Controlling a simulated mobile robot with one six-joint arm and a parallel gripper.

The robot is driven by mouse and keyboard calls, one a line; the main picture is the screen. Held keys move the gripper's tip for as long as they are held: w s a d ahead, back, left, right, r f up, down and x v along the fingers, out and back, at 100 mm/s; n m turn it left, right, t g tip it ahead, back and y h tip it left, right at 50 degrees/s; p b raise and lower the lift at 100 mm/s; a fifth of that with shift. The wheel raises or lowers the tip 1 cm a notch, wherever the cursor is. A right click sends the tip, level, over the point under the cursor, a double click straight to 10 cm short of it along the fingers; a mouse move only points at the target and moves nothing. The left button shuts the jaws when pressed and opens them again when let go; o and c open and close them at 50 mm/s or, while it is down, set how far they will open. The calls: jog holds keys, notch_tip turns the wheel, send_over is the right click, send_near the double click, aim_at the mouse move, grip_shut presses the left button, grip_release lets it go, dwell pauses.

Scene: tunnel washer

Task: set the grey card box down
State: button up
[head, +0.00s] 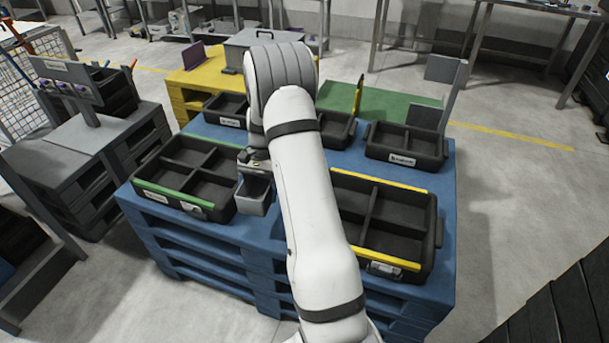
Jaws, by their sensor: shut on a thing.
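The grey card box (253,197) is a small, open-topped grey box in the head view, roughly upright. My gripper (254,172) is shut on it from above, at its upper edge. The box hangs just right of the black crate with green edges (168,195), over the blue pallet stack (230,242). I cannot tell whether its underside touches anything. My arm hides what lies directly right of the box, and the fingertips are small and partly hidden.
A black crate with yellow edges (375,256) stands right of my arm. Smaller black bins, including a right one (407,146), stand along the back of the blue stack. Yellow (190,88) and green (388,103) pallets stand behind. A grey pallet stack (70,150) is at left.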

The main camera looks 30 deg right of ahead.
aim_at(266, 224)
jog(key=shift+w+d+f+m+b, duration=0.1)
jog(key=shift+d+f+m+b, duration=0.4)
jog(key=shift+d+f+b, duration=0.45)
notch_tip(266, 224, down, 10)
jog(key=shift+f, duration=0.1)
jog(key=shift+f, duration=0.15)
jog(key=o, duration=1.1)
